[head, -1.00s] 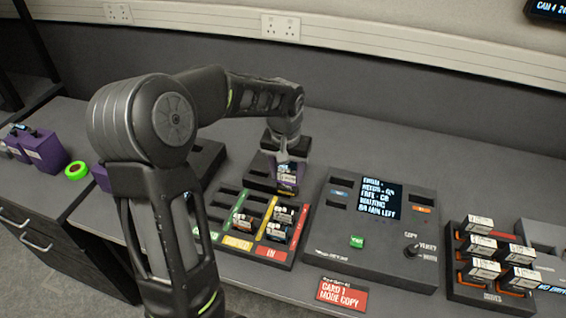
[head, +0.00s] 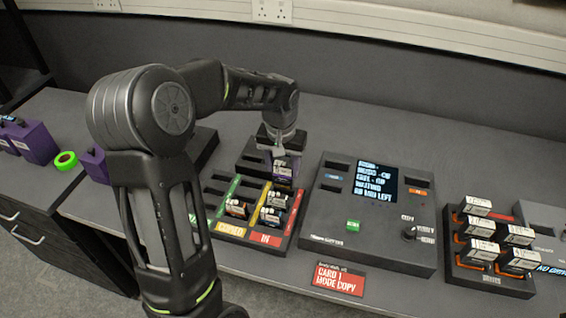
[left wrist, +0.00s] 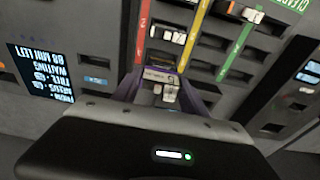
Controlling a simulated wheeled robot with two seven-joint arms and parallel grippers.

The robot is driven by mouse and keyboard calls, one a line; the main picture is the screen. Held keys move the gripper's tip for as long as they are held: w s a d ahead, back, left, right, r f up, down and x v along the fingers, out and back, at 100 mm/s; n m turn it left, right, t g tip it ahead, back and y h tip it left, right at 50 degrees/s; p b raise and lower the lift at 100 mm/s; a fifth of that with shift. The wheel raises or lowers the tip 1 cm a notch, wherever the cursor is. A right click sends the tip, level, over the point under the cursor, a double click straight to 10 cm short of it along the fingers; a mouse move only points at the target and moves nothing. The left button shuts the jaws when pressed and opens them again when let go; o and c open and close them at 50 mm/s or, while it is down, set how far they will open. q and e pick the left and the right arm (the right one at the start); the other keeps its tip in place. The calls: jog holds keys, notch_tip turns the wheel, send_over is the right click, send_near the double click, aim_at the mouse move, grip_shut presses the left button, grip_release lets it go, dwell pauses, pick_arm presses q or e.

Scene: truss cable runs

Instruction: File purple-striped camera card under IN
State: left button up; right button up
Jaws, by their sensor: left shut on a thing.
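My left gripper (head: 284,163) points down and is shut on the purple-striped camera card (head: 284,172). The card also shows in the left wrist view (left wrist: 160,78), with a pale label and purple beside it. It is held over the back right of the sorting tray (head: 222,239), near the far end of the column with the red IN label (head: 265,238). The fingers partly hide the card, and I cannot tell if it touches the tray. Cards (head: 272,215) lie in the tray's nearer slots, some beside the yellow COPIED label (head: 229,229). My right gripper is not in view.
A dark console (head: 330,222) with a lit screen (head: 376,180) stands right of the tray. Further right is a rack (head: 490,283) of several white-labelled cards. A red sign (head: 338,279) lies in front. A green tape roll (head: 65,161) and purple box (head: 36,143) are left.

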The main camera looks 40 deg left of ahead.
aim_at(283, 186)
pick_arm(q)
jog(key=shift+f+b, duration=0.55)
jog(key=shift+f, duration=0.5)
jog(key=shift+f+b, duration=1.55)
jog(key=shift+f, duration=0.15)
dwell(2.4)
jog(key=o, duration=1.5)
jog(key=shift+o, duration=1.4)
jog(key=shift+r, duration=0.15)
